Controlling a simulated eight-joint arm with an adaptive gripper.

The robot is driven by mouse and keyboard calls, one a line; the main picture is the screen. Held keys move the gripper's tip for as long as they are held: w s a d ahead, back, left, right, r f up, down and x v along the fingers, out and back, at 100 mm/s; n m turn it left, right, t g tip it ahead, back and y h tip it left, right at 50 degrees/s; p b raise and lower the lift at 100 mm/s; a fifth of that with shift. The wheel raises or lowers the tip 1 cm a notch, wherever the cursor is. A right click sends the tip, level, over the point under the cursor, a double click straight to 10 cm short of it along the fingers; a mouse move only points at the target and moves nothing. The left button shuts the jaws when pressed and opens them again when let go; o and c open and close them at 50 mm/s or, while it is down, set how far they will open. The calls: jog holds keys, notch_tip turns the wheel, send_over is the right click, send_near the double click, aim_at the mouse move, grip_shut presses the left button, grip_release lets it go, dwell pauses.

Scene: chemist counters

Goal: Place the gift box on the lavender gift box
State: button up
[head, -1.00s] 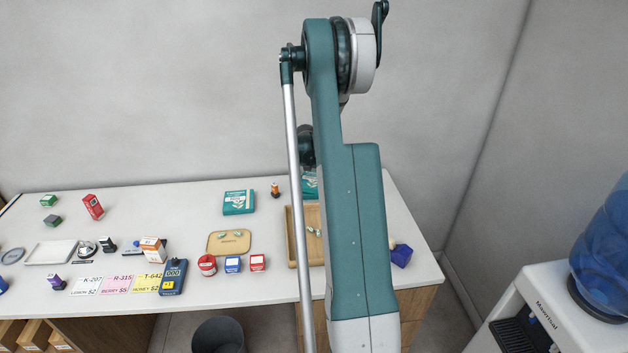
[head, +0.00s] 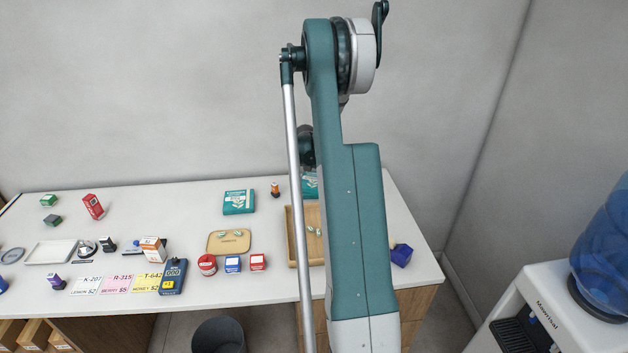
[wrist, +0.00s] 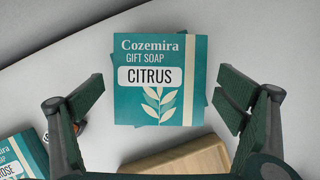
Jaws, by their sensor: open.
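A teal gift box labelled CITRUS (wrist: 160,78) lies flat in the middle of the wrist view. It rests on another teal box (wrist: 198,108), turned slightly, of which only edges show; its label is hidden. My gripper (wrist: 160,92) is open, with one finger on each side of the CITRUS box and visible gaps between. In the head view, part of the teal stack (head: 309,184) shows behind my arm, which hides the rest and the gripper. No label reading lavender is visible.
Another teal box (head: 238,202), its label ending in "OSE" in the wrist view (wrist: 20,158), lies to the left. A small orange-and-black bottle (head: 275,190) stands between. A wooden tray (head: 291,238) is just in front of the stack. The counter behind is clear.

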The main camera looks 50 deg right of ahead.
jog(key=shift+r, duration=0.15)
jog(key=v, duration=1.2)
dwell(0.7)
jog(key=shift+a, duration=0.1)
